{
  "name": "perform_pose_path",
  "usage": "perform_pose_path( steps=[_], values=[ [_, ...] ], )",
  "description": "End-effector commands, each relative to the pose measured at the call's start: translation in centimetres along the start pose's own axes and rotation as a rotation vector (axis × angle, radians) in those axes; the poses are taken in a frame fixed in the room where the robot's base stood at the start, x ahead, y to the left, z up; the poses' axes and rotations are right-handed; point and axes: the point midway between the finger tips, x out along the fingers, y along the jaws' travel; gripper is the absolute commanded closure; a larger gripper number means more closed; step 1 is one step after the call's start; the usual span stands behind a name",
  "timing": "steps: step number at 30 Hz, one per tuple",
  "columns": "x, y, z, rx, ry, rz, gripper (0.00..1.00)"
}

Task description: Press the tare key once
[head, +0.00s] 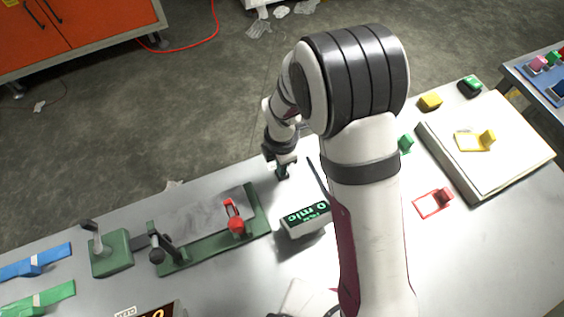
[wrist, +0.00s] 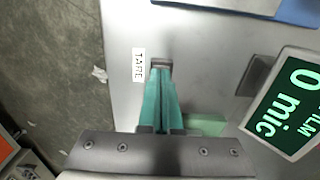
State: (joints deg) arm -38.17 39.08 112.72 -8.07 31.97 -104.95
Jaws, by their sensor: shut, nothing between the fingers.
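The tare key (wrist: 161,62) shows in the wrist view as a small dark grey block beside a white label reading TARE (wrist: 138,65). My gripper (wrist: 161,76) has its teal fingers shut together and empty, their tips at the key's near edge. I cannot tell whether they touch it. In the head view my gripper (head: 282,174) is low over the far edge of the table, and the key is hidden there. The display box (head: 306,217) reads 0 mic in green; its screen (wrist: 289,104) also shows in the wrist view.
A green fixture (head: 215,245) with a red-knobbed clamp (head: 236,224) stands left of the display. A green block with a lever (head: 110,252) is farther left. A pale board (head: 490,145) lies at right.

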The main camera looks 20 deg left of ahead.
Motion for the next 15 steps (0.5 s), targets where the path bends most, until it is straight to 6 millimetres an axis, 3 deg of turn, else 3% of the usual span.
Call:
perform_pose_path(
  steps=[8,11,15],
  values=[
    [0.2,-0.5,-0.1,-0.004,0.001,-0.014,1.00],
    [-1.4,-0.3,0.0,-0.003,0.000,-0.009,1.00],
    [-4.9,0.0,0.0,-0.001,-0.001,0.003,1.00]
  ],
)
